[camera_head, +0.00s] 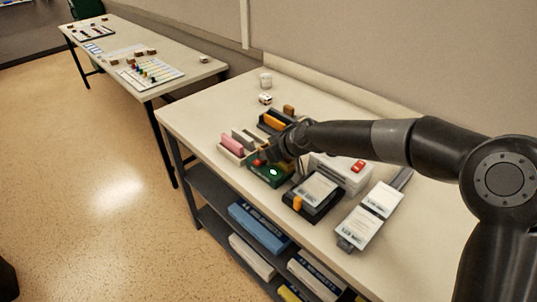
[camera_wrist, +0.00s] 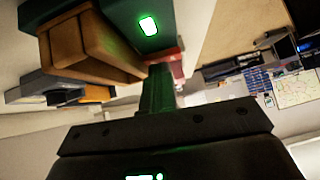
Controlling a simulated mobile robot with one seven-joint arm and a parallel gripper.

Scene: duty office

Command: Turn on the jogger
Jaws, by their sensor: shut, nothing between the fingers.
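I cannot tell for certain which device is the jogger. A green box (camera_head: 268,175) with a lit green lamp and a red part on top sits near the table's front edge. Its lamp (camera_wrist: 148,26) glows in the wrist view, with a red part (camera_wrist: 166,56) beyond my fingertips. To its right stands a black device (camera_head: 313,198) holding a paper stack, with an orange part at its front corner. My gripper (camera_head: 270,155) is shut and empty, pointing down just above the green box by the red part. Its fingers (camera_wrist: 159,72) show green-lit in the wrist view. Contact cannot be told.
A white box (camera_head: 342,172) with a red switch stands behind the black device. A grey tray with paper (camera_head: 368,218) lies to the right. The table's left front is clear.

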